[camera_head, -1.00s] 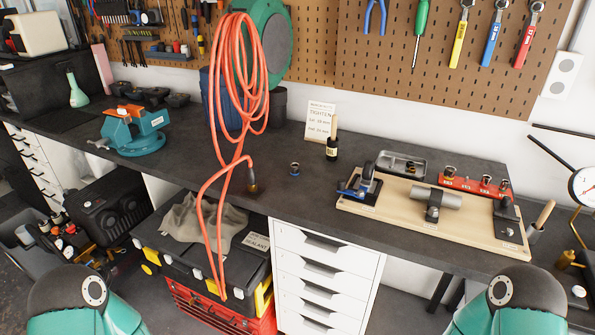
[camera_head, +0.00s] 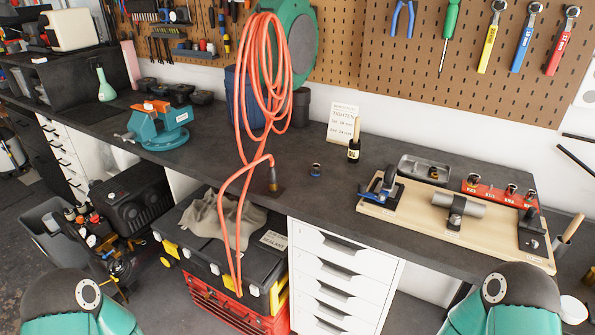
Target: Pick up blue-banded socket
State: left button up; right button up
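A small socket with a blue band (camera_head: 316,170) stands on the dark workbench top (camera_head: 300,205), near the middle of the picture. Nothing touches it. It is right of the orange hose's end fitting (camera_head: 274,180) and left of the wooden fixture board (camera_head: 410,212). Neither of my grippers is in view. Only the green and black upper parts of my two arms show at the bottom left and bottom right corners.
An orange hose (camera_head: 262,95) hangs over the bench from a green reel. A dark oil bottle (camera_head: 353,152) and a sign card (camera_head: 342,124) stand behind the socket. A red socket rail (camera_head: 500,192) lies right. The bench around the socket is clear.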

aim_at(315, 172)
jog(key=z, duration=0.7)
jog(key=i, duration=0.15)
jog(key=u, duration=2.75)
jog(key=k, duration=0.35)
jog(key=z, duration=0.5)
jog(key=k, duration=0.95)
jog(key=z, duration=0.75)
jog(key=i, duration=1.2)
jog(key=u, duration=0.3)
